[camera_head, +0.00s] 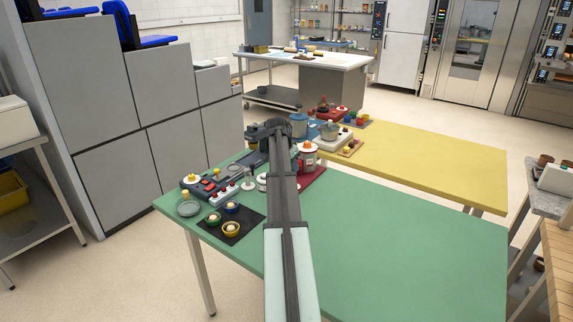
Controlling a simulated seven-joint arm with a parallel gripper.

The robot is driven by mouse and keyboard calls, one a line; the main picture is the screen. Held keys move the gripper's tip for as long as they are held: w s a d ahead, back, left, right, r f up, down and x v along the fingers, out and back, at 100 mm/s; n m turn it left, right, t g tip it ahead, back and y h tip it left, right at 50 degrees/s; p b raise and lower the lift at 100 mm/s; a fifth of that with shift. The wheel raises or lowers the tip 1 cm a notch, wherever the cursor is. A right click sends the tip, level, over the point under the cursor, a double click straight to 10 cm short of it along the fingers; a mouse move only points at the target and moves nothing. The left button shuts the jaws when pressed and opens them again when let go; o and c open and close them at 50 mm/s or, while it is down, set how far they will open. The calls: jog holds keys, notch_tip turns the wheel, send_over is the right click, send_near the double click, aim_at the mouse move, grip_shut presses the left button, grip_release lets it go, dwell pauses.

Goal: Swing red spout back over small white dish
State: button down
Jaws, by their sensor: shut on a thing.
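My arm reaches from the bottom over the green table to its far left part. Its dark end bends down left of the arm, and my gripper (252,160) is small and dark there. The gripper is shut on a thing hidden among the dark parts. I cannot make out the red spout for certain. A small white round piece (262,182), perhaps the small white dish, shows just left of the arm, partly covered by it. Right of the arm, a white pot with a red-orange top (308,158) stands by a red base (314,181).
A grey panel with red buttons (209,184), a grey-green dish (188,208) and a black mat (230,231) with small bowls lie left of the arm. The green table (410,240) is clear at right, as is most of the yellow table (430,160).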

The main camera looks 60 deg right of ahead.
jog(key=shift+s+d+n+t, duration=0.3)
jog(key=shift+s+n+t, duration=0.2)
jog(key=shift+s+n, duration=0.5)
jog(key=shift+w, duration=0.1)
jog(key=c, duration=1)
grip_release()
jog(key=shift+o, duration=0.2)
jog(key=v, duration=1.3)
jog(key=shift+r, duration=0.4)
